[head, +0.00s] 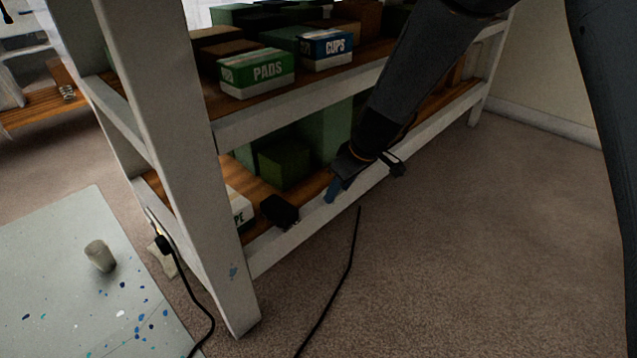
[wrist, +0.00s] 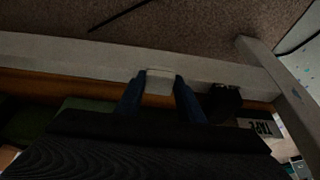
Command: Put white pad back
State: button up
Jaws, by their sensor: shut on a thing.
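My gripper (head: 333,190) has blue fingers and is low at the front rail of the lower shelf. In the wrist view my gripper (wrist: 160,92) is shut on the small white pad (wrist: 159,82), which sits between the fingertips with the pale shelf rail behind it. The pad cannot be made out in the head view. A green and white box labelled PADS (head: 258,73) stands on the upper shelf, left of my arm.
A blue CUPS box (head: 327,48) stands beside the PADS box. On the lower shelf are a black object (head: 279,210), a partly hidden TAPE box (wrist: 262,128) and green boxes (head: 284,163). A cup (head: 100,256) stands on the paint-spotted mat (head: 45,235). A black cable (head: 345,275) crosses the carpet.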

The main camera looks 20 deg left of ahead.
jog(key=a, duration=0.1)
jog(key=w+a, duration=0.1)
jog(key=a, duration=0.1)
jog(key=shift+w+a+b, duration=0.25)
jog(key=shift+b, duration=0.05)
jog(key=a, duration=0.1)
jog(key=w+a+b, duration=0.1)
jog(key=a, duration=0.1)
jog(key=shift+w+a+f, duration=0.2)
jog(key=shift+f, duration=0.1)
jog(key=shift+d+f+b, duration=0.15)
jog(key=shift+f+b, duration=0.35)
jog(key=shift+b, duration=0.15)
jog(key=o, duration=0.9)
jog(key=shift+o, duration=0.2)
jog(key=shift+r, duration=0.1)
